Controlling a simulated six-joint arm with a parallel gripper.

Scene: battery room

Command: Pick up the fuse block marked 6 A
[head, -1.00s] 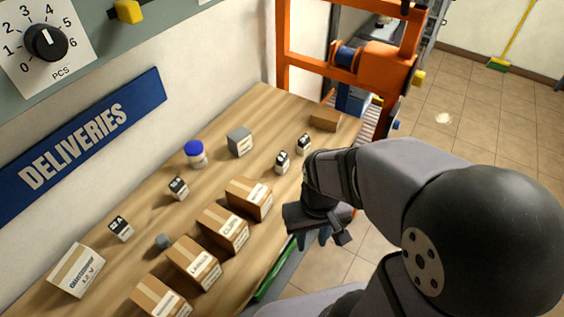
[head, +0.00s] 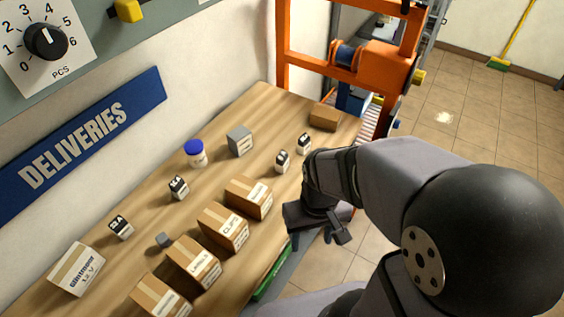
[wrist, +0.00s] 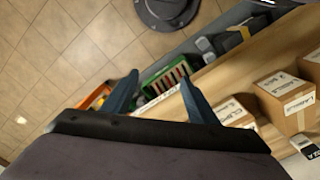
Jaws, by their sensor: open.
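Several small black-and-white fuse blocks stand on the wooden table. One is at the left (head: 120,228), one in the middle (head: 178,187), and two are near the far right end (head: 282,161) (head: 304,143). Their markings are too small to read surely; the left one's label shows a digit and an A. Another view of a fuse block is at the lower right of the wrist view (wrist: 304,146), partly cut off. My gripper (wrist: 158,80) is open and empty, beyond the table's front edge, with its fingers spread over a green crate below.
A row of labelled cardboard boxes (head: 223,228) stands between the table's front edge and the left and middle blocks. A blue-lidded jar (head: 195,153), a grey box (head: 240,141) and a brown box (head: 323,117) stand farther back. A green crate (wrist: 165,75) sits below the edge.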

